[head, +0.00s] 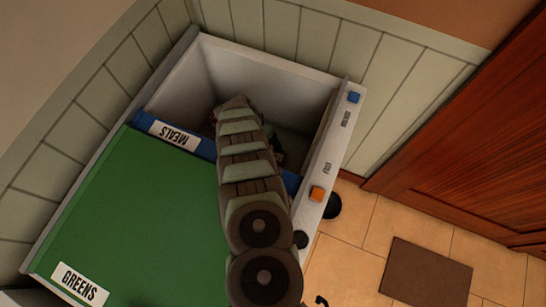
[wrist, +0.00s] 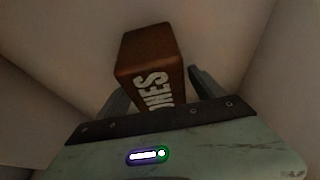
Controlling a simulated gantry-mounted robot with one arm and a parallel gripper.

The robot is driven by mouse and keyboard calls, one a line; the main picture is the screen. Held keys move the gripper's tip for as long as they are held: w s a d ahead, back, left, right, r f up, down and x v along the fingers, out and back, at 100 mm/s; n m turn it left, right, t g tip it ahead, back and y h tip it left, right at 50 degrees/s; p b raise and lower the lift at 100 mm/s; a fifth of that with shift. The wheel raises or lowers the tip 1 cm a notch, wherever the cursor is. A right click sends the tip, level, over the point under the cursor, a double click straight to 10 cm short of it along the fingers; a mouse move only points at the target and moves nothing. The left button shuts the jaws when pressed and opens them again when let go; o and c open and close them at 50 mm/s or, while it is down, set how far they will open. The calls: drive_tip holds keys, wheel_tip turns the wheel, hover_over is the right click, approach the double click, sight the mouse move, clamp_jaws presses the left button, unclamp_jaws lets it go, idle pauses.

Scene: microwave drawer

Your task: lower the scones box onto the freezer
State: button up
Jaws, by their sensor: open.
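The brown scones box (wrist: 150,55) shows in the wrist view with part of its white lettering. My gripper (wrist: 160,88) has its dark fingers apart on either side of the box. The fingers look open, and I cannot tell whether either one touches the box. Pale walls surround both in the wrist view. In the head view my arm reaches down into the open white bay of the freezer (head: 335,135). The arm hides the gripper and most of what is below it there.
A blue cover (head: 207,148) marked MEALS and a green cover (head: 150,215) marked GREENS fill the rest of the freezer top. The right rim carries a blue button (head: 354,97) and an orange button (head: 317,193). A brown mat (head: 428,273) lies on the tiled floor.

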drive_tip(key=p+v, duration=0.4)
drive_tip(key=v, duration=0.6)
drive_tip(key=shift+a+r, duration=0.1)
drive_tip(key=shift+r, duration=0.25)
drive_tip(key=shift+w, duration=0.15)
